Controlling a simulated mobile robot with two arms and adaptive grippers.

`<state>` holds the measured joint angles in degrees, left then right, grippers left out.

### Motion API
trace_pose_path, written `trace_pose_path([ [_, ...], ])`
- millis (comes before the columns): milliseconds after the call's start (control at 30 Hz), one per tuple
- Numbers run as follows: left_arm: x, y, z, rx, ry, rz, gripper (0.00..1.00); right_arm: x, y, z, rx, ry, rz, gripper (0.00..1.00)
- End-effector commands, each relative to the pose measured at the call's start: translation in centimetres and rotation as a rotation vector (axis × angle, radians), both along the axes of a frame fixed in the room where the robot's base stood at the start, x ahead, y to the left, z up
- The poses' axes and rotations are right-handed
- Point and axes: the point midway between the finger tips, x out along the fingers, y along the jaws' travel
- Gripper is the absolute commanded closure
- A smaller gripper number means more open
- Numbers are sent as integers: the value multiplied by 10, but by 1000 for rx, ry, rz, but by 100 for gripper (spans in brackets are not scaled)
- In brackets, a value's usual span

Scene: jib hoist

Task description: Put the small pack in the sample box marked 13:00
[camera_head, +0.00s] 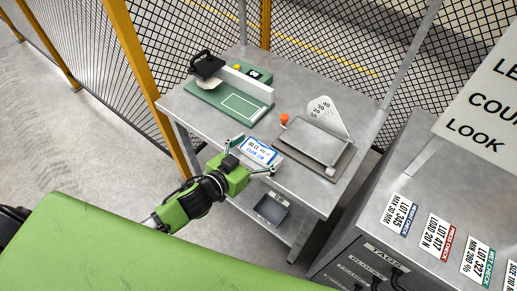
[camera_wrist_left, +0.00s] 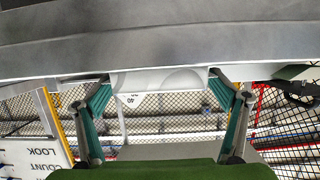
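A small white pack-like item (camera_head: 261,151) with blue print lies at the front edge of the grey table in the head view; its print is too small to read surely. My left gripper (camera_head: 254,155) is at that edge, its two fingers spread on either side of the item. In the left wrist view a pale shape (camera_wrist_left: 160,80) spans the space between the fingertips (camera_wrist_left: 160,76); whether they press on it cannot be told. A dark open box (camera_head: 272,211) with a pale label sits on the lower shelf; its marking is unreadable. My right gripper is out of view.
A grey cabinet (camera_head: 400,251) with labels stands right. Mesh fence runs behind.

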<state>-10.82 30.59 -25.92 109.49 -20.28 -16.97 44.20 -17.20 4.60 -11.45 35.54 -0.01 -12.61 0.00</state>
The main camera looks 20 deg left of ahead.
Motion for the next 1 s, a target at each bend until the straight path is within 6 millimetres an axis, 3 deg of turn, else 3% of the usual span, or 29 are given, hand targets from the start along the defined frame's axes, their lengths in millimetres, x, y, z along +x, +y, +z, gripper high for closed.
trace_pose_path([
  [367,-2,1,-4,2,0,-1,11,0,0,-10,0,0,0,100],
  [1000,-95,33,19,-1,3,1,11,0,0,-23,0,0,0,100],
])
